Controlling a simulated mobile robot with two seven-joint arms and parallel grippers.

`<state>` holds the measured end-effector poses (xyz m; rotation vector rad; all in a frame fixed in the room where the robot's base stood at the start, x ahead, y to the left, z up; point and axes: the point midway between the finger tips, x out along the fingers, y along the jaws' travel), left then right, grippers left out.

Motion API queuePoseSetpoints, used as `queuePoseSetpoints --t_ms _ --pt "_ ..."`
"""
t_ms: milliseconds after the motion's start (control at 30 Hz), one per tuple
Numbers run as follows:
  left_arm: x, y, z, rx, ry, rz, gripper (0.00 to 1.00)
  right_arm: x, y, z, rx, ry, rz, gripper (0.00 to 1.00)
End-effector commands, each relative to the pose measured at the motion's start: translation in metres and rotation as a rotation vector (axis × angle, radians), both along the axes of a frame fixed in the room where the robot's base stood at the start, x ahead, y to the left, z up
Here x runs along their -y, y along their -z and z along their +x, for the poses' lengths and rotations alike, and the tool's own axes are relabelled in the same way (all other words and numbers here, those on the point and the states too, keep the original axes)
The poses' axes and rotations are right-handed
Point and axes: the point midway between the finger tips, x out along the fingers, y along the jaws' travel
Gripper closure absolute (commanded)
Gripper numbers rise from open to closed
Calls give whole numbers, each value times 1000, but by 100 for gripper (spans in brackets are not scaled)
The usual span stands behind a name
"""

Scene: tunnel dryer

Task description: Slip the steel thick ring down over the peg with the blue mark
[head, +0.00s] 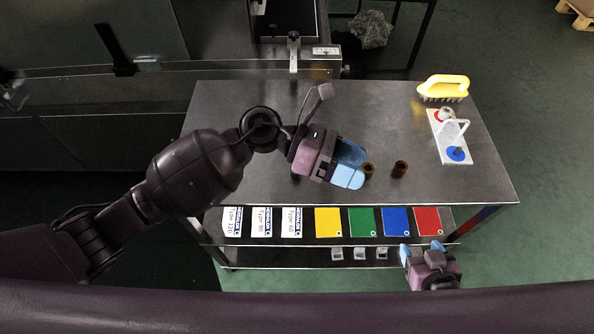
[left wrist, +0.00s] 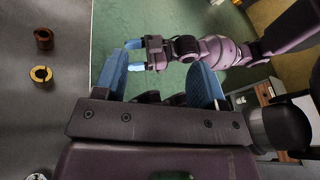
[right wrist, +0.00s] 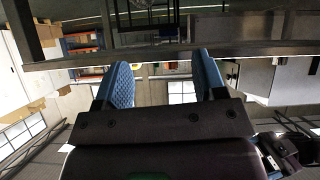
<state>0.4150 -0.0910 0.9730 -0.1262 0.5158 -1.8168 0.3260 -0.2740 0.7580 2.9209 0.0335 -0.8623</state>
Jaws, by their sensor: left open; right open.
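The white board (head: 468,143) at the table's right carries a peg at the blue mark (head: 456,154) and another at the red mark; a pale piece (head: 447,114) sits at the red one. I cannot clearly make out a steel thick ring. A small greyish thing (left wrist: 39,176) is cut off at the left wrist view's bottom edge; it may be the ring. My left gripper (head: 350,165) is open and empty above the table, left of the brass ring (head: 368,168). My right gripper (head: 422,250) is open and empty beyond the table's near edge.
A brown ring (head: 400,168) stands right of the brass one. A yellow-handled brush (head: 443,87) lies behind the board, and a pale arch-shaped piece (head: 455,127) rises over it. Coloured cards (head: 362,221) and small clear boxes lie on shelves below. The table's back middle is clear.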

Motion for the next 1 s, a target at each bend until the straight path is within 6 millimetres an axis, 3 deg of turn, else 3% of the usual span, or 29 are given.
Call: queuePoseSetpoints --t_ms 200,300,433,600,700,867,1000 --pt "-15 54 19 489 344 367 35 1 20 -5 -25 -4 -5 36" --pt "-34 71 42 680 489 546 35 1 26 -6 -33 -5 -5 36" --pt "-60 79 76 865 641 759 35 0 32 -6 -38 -7 -5 36" --pt "-83 75 108 996 757 944 35 -1 31 -2 -31 -9 -3 36" --pt "-90 73 117 1026 787 995 35 -2 30 0 -25 -10 -2 36" --pt "-92 83 119 1032 795 1011 35 -3 31 0 -27 -8 2 36" --pt "-91 102 117 1030 795 1006 35 -4 36 -1 -35 -4 5 36"
